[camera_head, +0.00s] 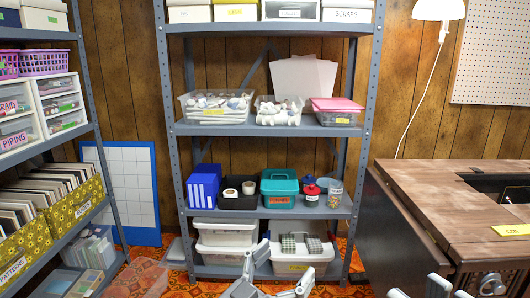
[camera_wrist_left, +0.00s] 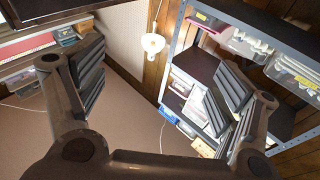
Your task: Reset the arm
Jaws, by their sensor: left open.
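My left gripper (camera_head: 284,264) is at the bottom middle of the head view, in front of the lowest level of the middle shelf unit. It also shows in the left wrist view (camera_wrist_left: 158,85), its two ridged fingers wide apart with nothing between them. Grey parts of mine also show at the bottom right of the head view, in front of the wooden sewing table (camera_head: 430,195). They are cut off by the frame edge, and whether they are open or shut is unclear.
The grey middle shelf unit (camera_head: 265,131) holds bins, a teal box (camera_head: 280,188) and jars. Another loaded shelf unit stands at the left. A blue-edged board (camera_head: 125,190) leans on the wall. A lamp (camera_head: 438,9) hangs above the table. A yellow label (camera_head: 512,229) lies on the table.

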